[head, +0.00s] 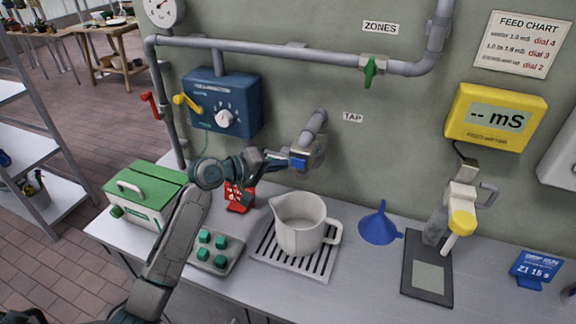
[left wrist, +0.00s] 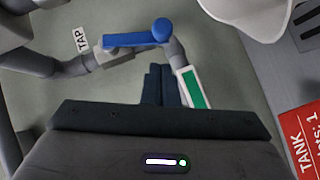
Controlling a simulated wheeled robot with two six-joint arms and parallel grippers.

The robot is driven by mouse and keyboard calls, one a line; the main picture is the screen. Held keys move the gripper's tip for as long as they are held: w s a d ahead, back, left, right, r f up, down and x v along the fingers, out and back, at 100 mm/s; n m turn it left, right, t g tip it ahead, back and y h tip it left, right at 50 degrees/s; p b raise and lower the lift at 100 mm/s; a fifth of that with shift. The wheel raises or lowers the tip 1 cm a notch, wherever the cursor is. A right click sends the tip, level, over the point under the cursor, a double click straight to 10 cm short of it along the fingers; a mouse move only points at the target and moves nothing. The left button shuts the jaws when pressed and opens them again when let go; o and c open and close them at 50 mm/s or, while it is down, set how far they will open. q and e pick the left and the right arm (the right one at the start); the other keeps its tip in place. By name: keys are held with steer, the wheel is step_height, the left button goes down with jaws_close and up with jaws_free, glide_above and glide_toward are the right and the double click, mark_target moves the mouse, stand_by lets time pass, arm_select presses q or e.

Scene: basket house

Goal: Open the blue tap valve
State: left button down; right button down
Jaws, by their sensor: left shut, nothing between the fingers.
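The blue tap valve (head: 299,161) sits on a grey pipe that comes out of the wall below the TAP sign (head: 353,117). In the left wrist view its blue lever (left wrist: 135,39) has a round end and points left, roughly along the pipe. The grey spout bends down above a white jug (head: 300,232). My left gripper (head: 284,158) is shut and empty, just left of the valve in the head view. In the left wrist view its fingertips (left wrist: 162,70) are below the lever, close to the spout; I cannot tell if they touch. My right gripper is not in view.
The jug stands on a slotted drain grate (head: 265,249). A red sign (head: 240,194) stands behind my left arm. A blue funnel (head: 380,226) lies right of the jug. A blue dosing box (head: 222,103) hangs on the wall. A green-lidded box (head: 145,192) stands at left.

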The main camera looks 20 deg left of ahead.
arm_select(q)
steer(key=shift+d+f+p, duration=0.25)
steer(key=shift+d+f, duration=0.05)
steer(key=shift+d, duration=0.35)
steer(key=shift+d+f+p, duration=0.2)
steer(key=shift+d+f, duration=0.05)
steer(key=shift+d, duration=0.35)
steer(key=shift+s+d+f+n+t+h+b, duration=0.1)
steer(key=shift+d+f+n+t+h+b, duration=0.2)
steer(key=shift+d+f+n+h+b, duration=0.5)
steer(key=shift+r, duration=0.1)
